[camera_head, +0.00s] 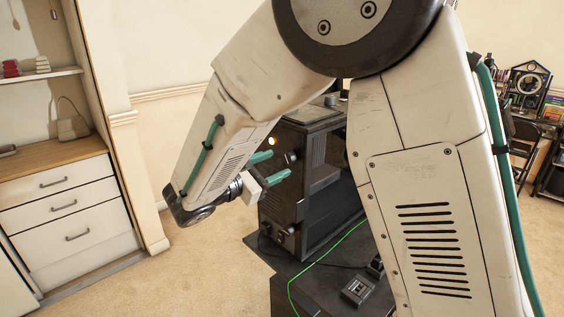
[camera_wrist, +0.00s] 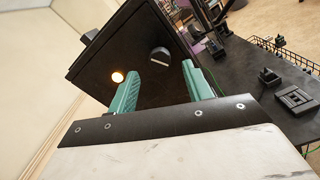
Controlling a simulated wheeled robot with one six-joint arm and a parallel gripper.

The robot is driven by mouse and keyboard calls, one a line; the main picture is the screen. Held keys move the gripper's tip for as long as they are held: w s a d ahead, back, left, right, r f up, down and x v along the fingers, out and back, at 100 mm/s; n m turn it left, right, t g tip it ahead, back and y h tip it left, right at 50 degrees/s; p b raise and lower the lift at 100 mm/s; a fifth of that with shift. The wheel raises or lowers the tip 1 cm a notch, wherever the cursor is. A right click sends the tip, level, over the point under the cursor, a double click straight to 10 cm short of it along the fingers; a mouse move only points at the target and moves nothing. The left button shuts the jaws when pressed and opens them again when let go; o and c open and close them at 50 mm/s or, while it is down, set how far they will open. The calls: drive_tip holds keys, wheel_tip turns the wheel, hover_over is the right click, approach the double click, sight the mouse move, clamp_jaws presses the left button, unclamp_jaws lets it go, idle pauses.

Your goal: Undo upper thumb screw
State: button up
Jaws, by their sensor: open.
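A dark box-like case (camera_head: 283,200) stands on a black stand, one side open. The upper thumb screw (camera_head: 291,158), a dark round knob, sits on its narrow face. In the wrist view this knob (camera_wrist: 160,55) shows a pale slot across its end. My gripper (camera_head: 279,163) has two teal fingers, spread apart with nothing between them. Their tips are close to the upper screw; in the wrist view the knob appears just beyond the gap between the fingertips (camera_wrist: 172,66). I cannot tell whether they touch anything. A lower dark knob (camera_head: 291,229) sits near the case's bottom.
A small lit lamp (camera_wrist: 117,77) is on the same face, close to the left finger. A black switch block (camera_head: 357,291) and a green cable (camera_head: 318,262) lie on the stand. White drawers (camera_head: 65,207) stand left; carpet is open between.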

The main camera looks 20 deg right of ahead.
drive_tip(key=shift+v, duration=1.75)
drive_tip(key=s+d+f+m+g+y, duration=0.2)
drive_tip(key=s+d+m+g+y, duration=0.15)
drive_tip(key=s, duration=0.35)
drive_tip(key=s+d+f+m+g+y, duration=0.3)
drive_tip(key=s+g, duration=0.1)
drive_tip(key=s, duration=0.2)
drive_tip(key=s+d+r+m+t+y, duration=0.1)
drive_tip(key=s+r+m+y, duration=0.1)
drive_tip(key=s+m+y, duration=0.3)
drive_tip(key=s+d+r+m+t+y, duration=0.1)
drive_tip(key=s+m+y, duration=0.4)
drive_tip(key=s, duration=0.6)
wheel_tip(320, 180, up, 2)
drive_tip(key=shift+d+m, duration=0.45)
drive_tip(key=shift+d, duration=0.35)
drive_tip(key=shift+a, duration=0.1)
